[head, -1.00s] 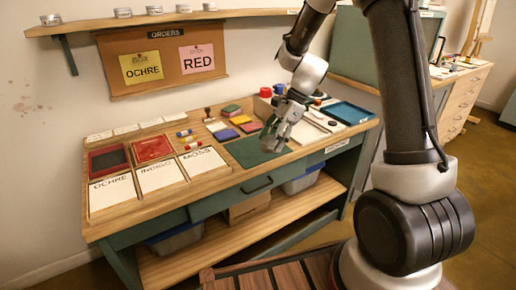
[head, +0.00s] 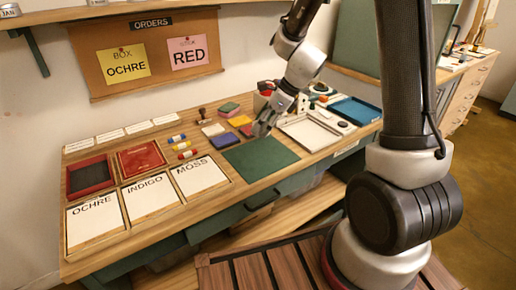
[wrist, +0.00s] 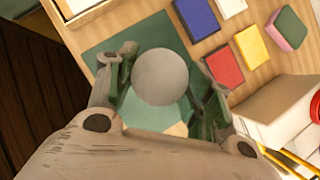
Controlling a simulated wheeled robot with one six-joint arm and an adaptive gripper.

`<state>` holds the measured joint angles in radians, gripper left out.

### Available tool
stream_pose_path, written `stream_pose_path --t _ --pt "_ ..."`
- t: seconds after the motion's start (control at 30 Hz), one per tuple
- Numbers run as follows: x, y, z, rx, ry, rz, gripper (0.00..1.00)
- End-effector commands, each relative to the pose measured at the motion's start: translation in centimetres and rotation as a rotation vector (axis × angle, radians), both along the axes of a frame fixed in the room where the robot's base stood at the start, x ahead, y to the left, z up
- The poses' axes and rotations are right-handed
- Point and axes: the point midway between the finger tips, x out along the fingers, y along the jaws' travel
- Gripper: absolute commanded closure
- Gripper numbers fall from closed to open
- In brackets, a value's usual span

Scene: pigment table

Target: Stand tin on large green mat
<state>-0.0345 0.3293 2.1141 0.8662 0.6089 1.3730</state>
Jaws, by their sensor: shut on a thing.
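The large green mat (head: 262,159) lies flat near the front edge of the table. My gripper (head: 263,130) is at the mat's back edge in the head view, pointing down. In the wrist view my gripper (wrist: 160,88) is shut on the tin (wrist: 161,76), which shows as a round grey top between the two fingers. The green mat (wrist: 150,35) shows behind and below it. The tin's sides and base are hidden, so I cannot tell whether it touches the mat.
Coloured blocks (head: 222,131) lie behind and left of the mat. A white tray (head: 310,130) and a blue tray (head: 355,110) lie to its right. Labelled cards (head: 201,175) and red trays (head: 141,158) fill the left side. The mat's visible surface is bare.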

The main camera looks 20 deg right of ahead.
Motion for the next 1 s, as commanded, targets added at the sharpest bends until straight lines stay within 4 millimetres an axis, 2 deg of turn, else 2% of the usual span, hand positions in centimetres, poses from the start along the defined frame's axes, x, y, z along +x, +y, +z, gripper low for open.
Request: stream_pose_path --t 0.2,0.37,0.6,1.0 --pt "-0.1 -0.1 -4.2 -0.001 0.007 -0.001 0.73" --pt "-0.1 0.0 -5.8 0.000 0.005 -0.001 0.73" --pt "-0.1 -0.1 -9.3 -0.001 0.005 0.000 0.73" --pt "0.0 0.0 -9.9 -0.001 0.002 0.001 0.73"
